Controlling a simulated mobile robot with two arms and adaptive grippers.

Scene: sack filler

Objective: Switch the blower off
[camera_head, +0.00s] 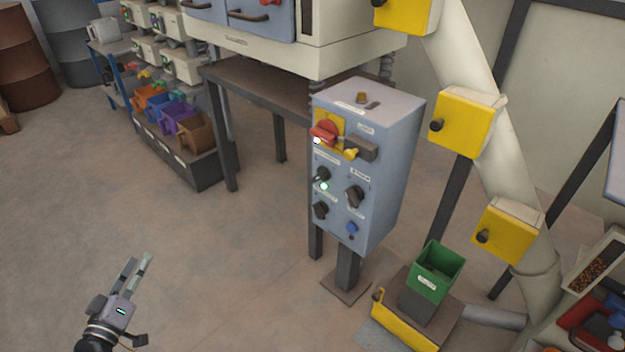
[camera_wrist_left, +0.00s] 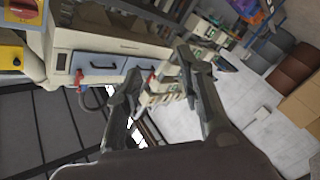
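A blue-grey control box (camera_head: 368,170) stands on a post in the middle of the head view. Its front carries a red rotary switch (camera_head: 323,132) on a yellow plate, several black knobs, including an upper left one (camera_head: 322,174) and a right one (camera_head: 354,195), and a blue button (camera_head: 352,228). A green lamp (camera_head: 323,186) glows by the upper left knob, and a white lamp glows by the red switch. The labels are too small to read, so I cannot tell which control is the blower's. My left gripper (camera_head: 139,260) is open and empty, well left of and apart from the box. My right gripper is not in view.
A dark table (camera_head: 262,88) stands behind the box. Yellow boxes (camera_head: 463,124) sit along a pale slanting pipe at right. A green bin (camera_head: 437,270) stands low in front of it. Coloured bins (camera_head: 180,120) line the left back. The floor between gripper and box is clear.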

